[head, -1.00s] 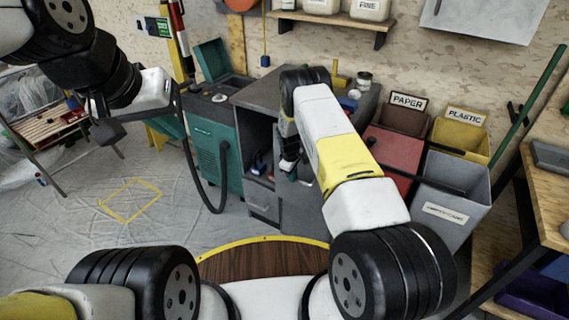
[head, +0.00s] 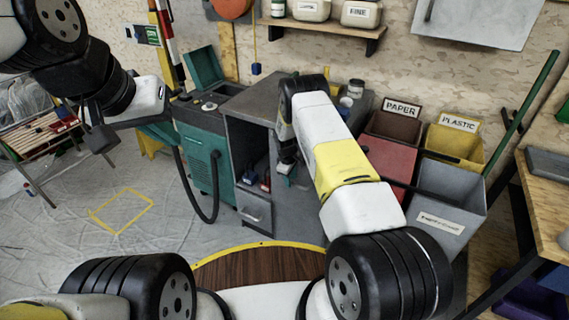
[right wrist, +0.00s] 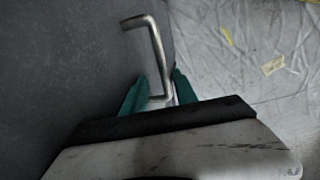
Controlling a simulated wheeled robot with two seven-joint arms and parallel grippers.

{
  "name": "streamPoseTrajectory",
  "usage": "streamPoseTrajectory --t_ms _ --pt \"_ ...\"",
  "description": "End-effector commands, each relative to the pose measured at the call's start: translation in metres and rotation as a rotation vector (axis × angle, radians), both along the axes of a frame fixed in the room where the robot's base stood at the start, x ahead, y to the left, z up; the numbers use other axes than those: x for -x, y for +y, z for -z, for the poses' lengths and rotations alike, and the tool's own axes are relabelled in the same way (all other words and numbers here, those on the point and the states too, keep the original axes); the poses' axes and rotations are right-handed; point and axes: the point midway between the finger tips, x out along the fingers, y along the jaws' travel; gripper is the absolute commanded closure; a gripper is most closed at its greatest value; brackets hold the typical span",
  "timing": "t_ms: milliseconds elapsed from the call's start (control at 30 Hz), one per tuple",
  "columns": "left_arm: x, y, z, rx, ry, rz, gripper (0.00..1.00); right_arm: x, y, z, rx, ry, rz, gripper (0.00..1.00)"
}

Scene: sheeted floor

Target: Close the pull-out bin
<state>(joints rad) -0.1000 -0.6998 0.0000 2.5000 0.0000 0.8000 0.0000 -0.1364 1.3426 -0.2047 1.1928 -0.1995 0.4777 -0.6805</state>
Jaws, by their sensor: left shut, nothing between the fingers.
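The grey cabinet front panel (head: 308,208) stands in the middle of the head view; I cannot tell for sure whether it fronts the pull-out bin. A bent metal handle (right wrist: 157,52) sticks out from a grey panel (right wrist: 75,65) in the right wrist view. My right gripper (right wrist: 160,90) has its teal fingers apart, one on each side of the handle's lower end; contact is unclear. In the head view my right gripper (head: 286,165) is partly hidden by its own arm. My left gripper (head: 99,132) is shut and empty at the left, away from the cabinet.
Bins labelled PAPER (head: 394,129) and PLASTIC (head: 455,146) and a grey bin (head: 448,190) stand right of the cabinet. A teal machine (head: 203,150) with a black hose stands left of it. A wooden bench (head: 548,205) is at far right.

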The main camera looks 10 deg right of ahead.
Motion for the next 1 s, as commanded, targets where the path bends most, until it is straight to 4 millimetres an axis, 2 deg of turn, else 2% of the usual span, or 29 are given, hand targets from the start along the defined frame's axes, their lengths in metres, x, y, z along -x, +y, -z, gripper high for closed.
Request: streamPoseTrajectory --t_ms 267,367,700,833,1000 --pt "0.0 0.0 0.0 0.0 0.0 0.0 1.0 0.002 0.002 -0.001 -0.001 0.005 -0.001 0.66" --pt "0.0 0.0 0.0 0.0 0.0 0.0 1.0 0.003 0.003 -0.009 -0.001 0.004 -0.001 0.66" --pt "0.0 0.0 0.0 0.0 0.0 0.0 1.0 0.01 0.009 -0.063 -0.001 0.002 0.0 0.66" --pt "0.0 0.0 0.0 0.0 0.0 0.0 1.0 0.013 0.009 -0.074 -0.001 0.003 0.0 0.66" --pt "0.0 0.0 0.0 0.0 0.0 0.0 1.0 0.014 0.01 -0.076 -0.001 0.004 0.0 0.66"
